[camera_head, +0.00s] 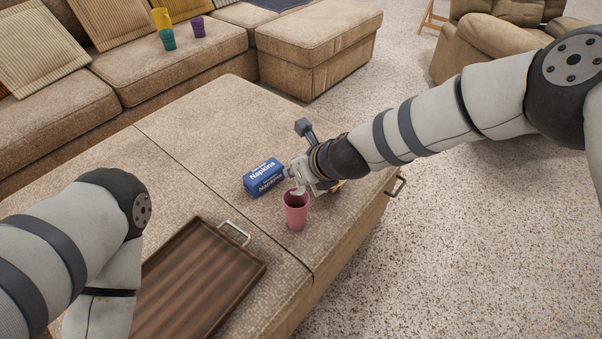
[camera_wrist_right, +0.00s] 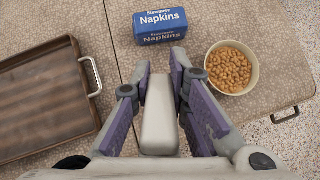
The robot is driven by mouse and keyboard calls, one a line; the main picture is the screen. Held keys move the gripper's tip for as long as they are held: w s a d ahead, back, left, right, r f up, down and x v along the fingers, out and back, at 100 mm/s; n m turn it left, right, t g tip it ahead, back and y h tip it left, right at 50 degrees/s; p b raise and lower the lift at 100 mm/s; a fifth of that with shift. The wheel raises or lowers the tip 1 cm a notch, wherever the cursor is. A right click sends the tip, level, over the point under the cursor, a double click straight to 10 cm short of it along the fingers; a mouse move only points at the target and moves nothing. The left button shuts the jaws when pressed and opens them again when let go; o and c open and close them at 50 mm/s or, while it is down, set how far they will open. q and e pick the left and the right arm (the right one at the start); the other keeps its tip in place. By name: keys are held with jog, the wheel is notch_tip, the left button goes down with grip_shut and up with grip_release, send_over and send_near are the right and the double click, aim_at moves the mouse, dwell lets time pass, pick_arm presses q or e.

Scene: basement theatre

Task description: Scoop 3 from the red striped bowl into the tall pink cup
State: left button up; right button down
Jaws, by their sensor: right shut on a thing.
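The tall pink cup (camera_head: 296,215) stands upright on the ottoman table in the head view, just below my right gripper (camera_head: 302,178). My right gripper is shut on a pale scoop, whose handle (camera_wrist_right: 160,120) shows between the fingers in the wrist view. A pale end of the scoop (camera_head: 298,191) shows at the cup's mouth; I cannot tell whether it is loaded. The bowl (camera_wrist_right: 211,60) has a cream inside and holds brown bean-like pieces (camera_wrist_right: 230,70); its stripes do not show. In the head view my right gripper mostly hides it. My left gripper is out of view.
A blue napkins box (camera_head: 264,178) lies behind and left of the cup. A brown wooden tray (camera_head: 185,282) with metal handles lies to the left. Yellow (camera_head: 161,18), teal (camera_head: 168,40) and purple (camera_head: 198,27) cups stand on the sofa. The table's right edge is near the cup.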

jog(key=s+d+t+y+b, duration=0.1)
jog(key=s+t+y+b, duration=0.1)
jog(key=b, duration=0.3)
jog(key=s+d+t+y+b, duration=0.2)
jog(key=t+b, duration=0.1)
jog(key=b, duration=0.3)
jog(key=s+d+r+t+y+b, duration=0.1)
jog(key=s+d+t+y+b, duration=0.1)
jog(key=b, duration=0.3)
jog(key=shift+t, duration=0.4)
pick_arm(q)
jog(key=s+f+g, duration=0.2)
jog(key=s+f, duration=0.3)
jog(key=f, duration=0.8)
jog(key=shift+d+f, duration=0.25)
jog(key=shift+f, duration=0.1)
pick_arm(e)
jog(key=shift+s+d+r, duration=0.1)
jog(key=shift+s+r, duration=0.05)
jog(key=shift+r, duration=0.25)
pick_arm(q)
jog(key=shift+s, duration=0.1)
